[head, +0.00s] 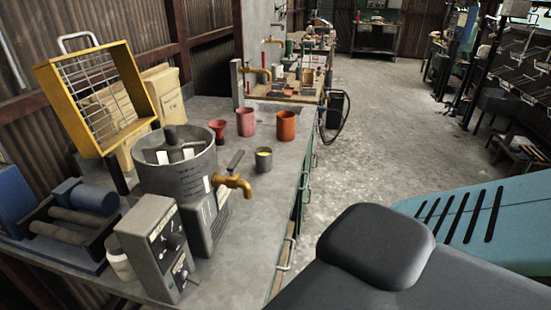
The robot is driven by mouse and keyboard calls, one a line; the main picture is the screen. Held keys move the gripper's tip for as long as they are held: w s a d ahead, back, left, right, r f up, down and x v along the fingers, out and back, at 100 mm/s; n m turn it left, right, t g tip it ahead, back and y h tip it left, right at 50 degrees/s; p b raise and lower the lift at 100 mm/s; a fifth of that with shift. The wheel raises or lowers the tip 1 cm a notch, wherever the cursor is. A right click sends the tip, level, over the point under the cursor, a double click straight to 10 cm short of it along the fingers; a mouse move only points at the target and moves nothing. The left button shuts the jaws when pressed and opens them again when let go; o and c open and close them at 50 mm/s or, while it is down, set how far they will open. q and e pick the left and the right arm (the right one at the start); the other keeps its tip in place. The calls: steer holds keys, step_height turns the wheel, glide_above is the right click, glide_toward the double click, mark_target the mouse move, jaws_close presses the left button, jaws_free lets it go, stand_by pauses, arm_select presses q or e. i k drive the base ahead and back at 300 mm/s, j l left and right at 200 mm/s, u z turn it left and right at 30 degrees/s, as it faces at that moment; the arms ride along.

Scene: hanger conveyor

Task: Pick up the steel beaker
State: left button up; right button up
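A small grey metal cup (263,160) with something yellow inside stands upright on the grey bench. It looks like the steel beaker, though I cannot be certain from this view. It stands just right of a large grey pot (178,172) with a yellow tap (233,184). Neither of my grippers shows in the head view, so nothing is seen holding or touching the cup.
Behind the cup stand a red funnel-shaped cup (217,131), a pink cup (246,122) and an orange cup (286,125). A grey control box (155,248) is at the near left, below a yellow wire basket (97,98).

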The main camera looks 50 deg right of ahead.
mark_target(264, 160)
steer(key=k+l, duration=0.1)
steer(key=l, duration=0.5)
steer(key=k+l, duration=0.1)
steer(key=l, duration=0.5)
steer(key=k+l, duration=0.1)
steer(key=l, duration=0.55)
